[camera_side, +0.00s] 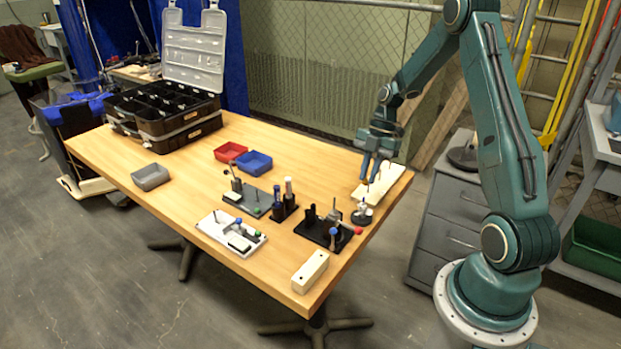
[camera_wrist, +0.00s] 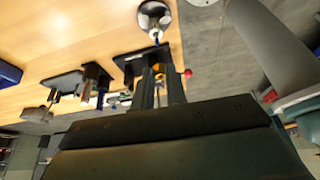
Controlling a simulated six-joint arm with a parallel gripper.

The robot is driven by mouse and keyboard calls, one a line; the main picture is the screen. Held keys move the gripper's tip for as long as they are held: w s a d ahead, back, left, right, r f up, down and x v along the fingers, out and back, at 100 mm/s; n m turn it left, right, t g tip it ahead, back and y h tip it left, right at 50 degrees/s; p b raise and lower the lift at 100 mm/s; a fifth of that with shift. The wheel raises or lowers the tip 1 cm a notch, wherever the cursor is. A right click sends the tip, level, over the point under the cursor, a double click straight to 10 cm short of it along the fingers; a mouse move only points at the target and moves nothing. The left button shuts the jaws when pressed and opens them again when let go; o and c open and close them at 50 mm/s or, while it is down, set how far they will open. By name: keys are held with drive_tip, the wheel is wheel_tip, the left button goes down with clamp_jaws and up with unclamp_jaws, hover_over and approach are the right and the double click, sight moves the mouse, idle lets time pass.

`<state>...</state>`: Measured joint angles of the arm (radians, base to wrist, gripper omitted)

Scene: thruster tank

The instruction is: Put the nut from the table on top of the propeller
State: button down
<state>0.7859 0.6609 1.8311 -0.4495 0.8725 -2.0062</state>
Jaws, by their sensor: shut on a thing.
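My gripper (camera_side: 369,180) is above the right end of the table, just over a pale block, with its fingers pointing down. In the wrist view its fingers (camera_wrist: 158,92) are close together, with a small orange-yellow piece (camera_wrist: 158,70), seemingly the nut, between the tips. A round metal-and-black piece (camera_side: 362,214) stands on the table in front of the gripper. It also shows at the top of the wrist view (camera_wrist: 154,17). I cannot tell for sure which part is the propeller.
A black fixture (camera_side: 318,232) with upright parts and a red knob (camera_side: 358,230) are nearby. A grey tool tray (camera_side: 258,203), a white tray (camera_side: 222,238), a cream block (camera_side: 311,271), a red bin (camera_side: 229,151) and a blue bin (camera_side: 254,162) stand on the table.

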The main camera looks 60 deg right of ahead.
drive_tip(key=shift+f, duration=1.65)
drive_tip(key=shift+f, duration=1.75)
idle(1.5)
drive_tip(key=c, duration=1.3)
unclamp_jaws()
drive_tip(key=shift+c, duration=0.2)
drive_tip(key=shift+r, duration=0.15)
drive_tip(key=v, duration=1.3)
drive_tip(key=shift+d+r, duration=0.2)
drive_tip(key=shift+r, duration=0.15)
